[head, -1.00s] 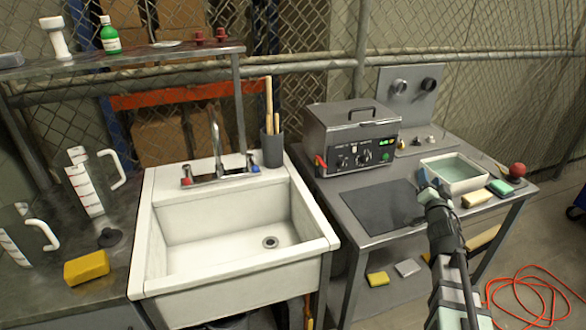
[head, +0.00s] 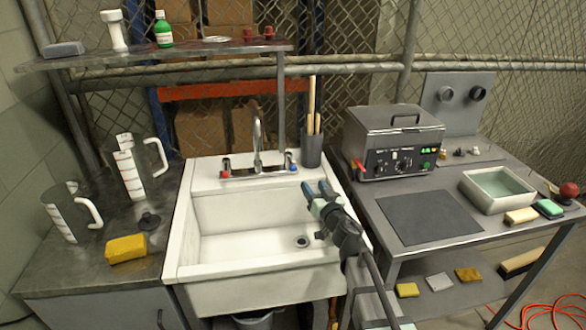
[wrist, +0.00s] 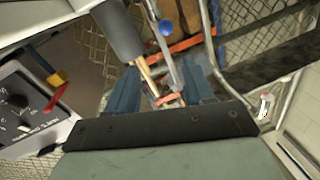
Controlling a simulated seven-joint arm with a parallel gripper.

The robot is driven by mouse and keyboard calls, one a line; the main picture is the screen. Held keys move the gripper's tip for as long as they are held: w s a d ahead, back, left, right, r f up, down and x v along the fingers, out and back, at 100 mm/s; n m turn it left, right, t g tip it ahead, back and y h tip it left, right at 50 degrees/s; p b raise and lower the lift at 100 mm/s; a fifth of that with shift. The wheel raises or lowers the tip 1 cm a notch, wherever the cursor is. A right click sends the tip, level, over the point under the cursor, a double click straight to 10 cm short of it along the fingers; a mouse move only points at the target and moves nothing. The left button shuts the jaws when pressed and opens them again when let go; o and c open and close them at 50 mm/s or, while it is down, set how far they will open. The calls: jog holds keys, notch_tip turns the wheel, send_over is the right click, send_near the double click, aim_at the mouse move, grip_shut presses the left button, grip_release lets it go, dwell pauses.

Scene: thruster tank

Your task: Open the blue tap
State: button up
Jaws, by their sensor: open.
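The blue tap (head: 291,162) is a small blue-capped handle at the right end of the faucet (head: 257,145) on the back ledge of the white sink (head: 185,235). The red tap (head: 226,168) is at the faucet's left end. My gripper (head: 316,187) is open and empty, over the right part of the sink, in front of and a little right of the blue tap. It appears apart from the tap. Both fingers (wrist: 162,86) show in the wrist view with nothing held between them.
A grey cup with wooden sticks (head: 312,150) stands just right of the blue tap. A metal heated bath (head: 393,140) with knobs stands on the right table. A shelf (head: 190,53) runs above the sink's back. Jugs (head: 140,165) and a yellow sponge (head: 126,248) are left.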

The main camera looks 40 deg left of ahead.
aim_at(294, 169)
jog(key=x, duration=0.9)
jog(key=s+a+f+x, duration=0.1)
jog(key=x, duration=0.4)
jog(key=shift+a, duration=0.2)
jog(key=shift+c, duration=0.4)
grip_shut()
